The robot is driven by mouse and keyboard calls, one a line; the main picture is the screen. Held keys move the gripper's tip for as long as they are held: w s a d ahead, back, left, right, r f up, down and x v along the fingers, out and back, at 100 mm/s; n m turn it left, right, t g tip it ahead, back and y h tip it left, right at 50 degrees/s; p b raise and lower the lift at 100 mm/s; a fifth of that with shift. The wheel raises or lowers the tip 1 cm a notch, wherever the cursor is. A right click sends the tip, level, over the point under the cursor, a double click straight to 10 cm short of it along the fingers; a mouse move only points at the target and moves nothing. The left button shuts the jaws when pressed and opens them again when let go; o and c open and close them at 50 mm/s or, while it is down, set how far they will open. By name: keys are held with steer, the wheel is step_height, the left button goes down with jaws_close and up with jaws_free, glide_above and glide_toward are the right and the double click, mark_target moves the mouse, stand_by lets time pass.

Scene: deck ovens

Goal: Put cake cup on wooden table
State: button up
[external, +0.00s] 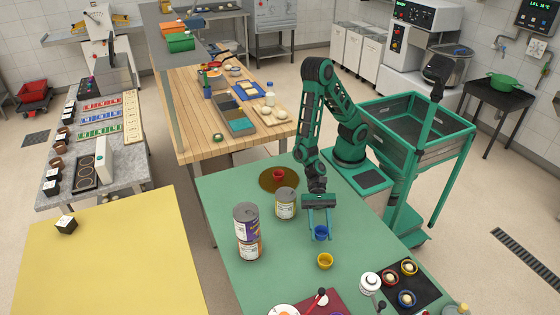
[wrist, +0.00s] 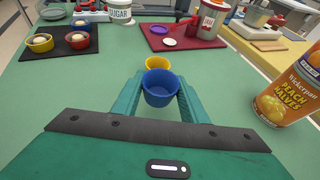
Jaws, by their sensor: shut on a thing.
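My gripper (external: 320,231) is over the green table (external: 222,206) with its fingers shut on a blue cup (external: 321,234). The blue cup also shows in the wrist view (wrist: 160,88), between the two green fingers. A yellow cup (external: 325,261) stands on the green table just beyond the blue one. A red cup (external: 278,174) stands on a round brown mat (external: 268,185) at the table's far end. The wooden table (external: 203,145) is behind the green table in the external view. I cannot tell whether the blue cup touches the tabletop.
Stacked cans (external: 246,232) and another can (external: 286,205) stand left of my gripper. A black tray (external: 424,289) with several filled cups lies at the near right.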

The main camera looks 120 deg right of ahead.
mark_target(319, 243)
steer(key=shift+w+d+f, duration=0.1)
steer(key=shift+w+f, duration=0.05)
steer(key=shift+f, duration=1.95)
steer(key=o, duration=1)
steer(key=shift+f, duration=0.1)
steer(key=v, duration=1.2)
